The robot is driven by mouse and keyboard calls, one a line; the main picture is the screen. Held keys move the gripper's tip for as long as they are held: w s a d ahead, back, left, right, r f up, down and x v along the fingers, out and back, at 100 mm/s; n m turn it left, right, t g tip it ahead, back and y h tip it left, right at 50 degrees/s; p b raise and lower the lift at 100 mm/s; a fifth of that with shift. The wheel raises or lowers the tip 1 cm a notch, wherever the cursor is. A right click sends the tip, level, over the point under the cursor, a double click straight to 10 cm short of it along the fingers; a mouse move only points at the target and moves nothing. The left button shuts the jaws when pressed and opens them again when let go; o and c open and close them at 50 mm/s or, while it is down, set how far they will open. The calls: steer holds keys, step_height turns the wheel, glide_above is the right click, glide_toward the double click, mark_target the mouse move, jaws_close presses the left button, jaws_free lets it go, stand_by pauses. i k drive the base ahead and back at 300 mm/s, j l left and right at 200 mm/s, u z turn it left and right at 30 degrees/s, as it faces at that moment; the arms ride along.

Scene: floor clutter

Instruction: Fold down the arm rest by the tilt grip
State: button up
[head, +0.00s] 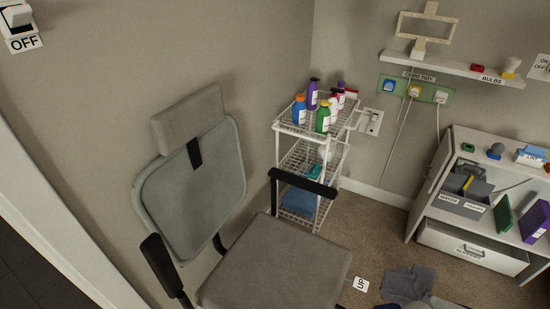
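A grey office chair fills the lower left, with its headrest (188,117), backrest (195,185) and seat (275,268). One black arm rest (160,265) is at the chair's left side, its pad running steeply down the picture. The other black arm rest (303,182) is at the right side, its long pad slanting slightly down to the right. I cannot make out a separate tilt grip. A white tag reading UP (361,284) shows just right of the seat; what it is fixed to is unclear. My gripper is not in view.
A white wire trolley (340,158) with bottles stands behind the chair by the wall. A white cabinet (475,258) with a drawer is at the right. A grey cloth (408,282) lies on the carpet. Some carpet (385,225) between trolley and cabinet is clear.

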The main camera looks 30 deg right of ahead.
mark_target(154, 249)
steer(key=i+j+z, duration=0.2)
steer(key=j, duration=0.35)
steer(key=i+j+z, duration=0.15)
steer(key=j, duration=0.45)
steer(key=i+j+z, duration=0.2)
steer(key=j, duration=0.45)
steer(key=j+z, duration=0.15)
steer(key=j, duration=0.45)
steer(key=i+j+z, duration=0.2)
steer(key=j, duration=0.45)
steer(key=k, duration=0.1)
